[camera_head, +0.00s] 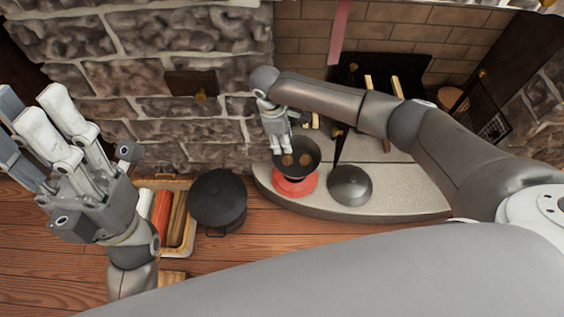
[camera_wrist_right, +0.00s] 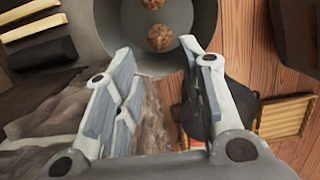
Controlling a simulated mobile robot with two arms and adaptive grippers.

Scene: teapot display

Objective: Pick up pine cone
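Two brown pine cones lie in a dark grey bowl (camera_head: 312,150), which stands on a red base (camera_head: 294,187) on the pale hearth ledge. In the head view they are the left pine cone (camera_head: 287,160) and the right pine cone (camera_head: 305,159). The right wrist view also shows one pine cone (camera_wrist_right: 159,37) ahead of the fingertips and another pine cone (camera_wrist_right: 152,4) cut by the top edge. My left gripper (camera_head: 50,103) is raised at far left, open and empty.
A grey domed lid or pan (camera_head: 350,186) lies right of the bowl on the ledge (camera_head: 400,195). A black lidded pot (camera_head: 217,199) and a wooden crate (camera_head: 187,240) stand on the floor. The stone wall (camera_head: 195,133) rises left of the bowl.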

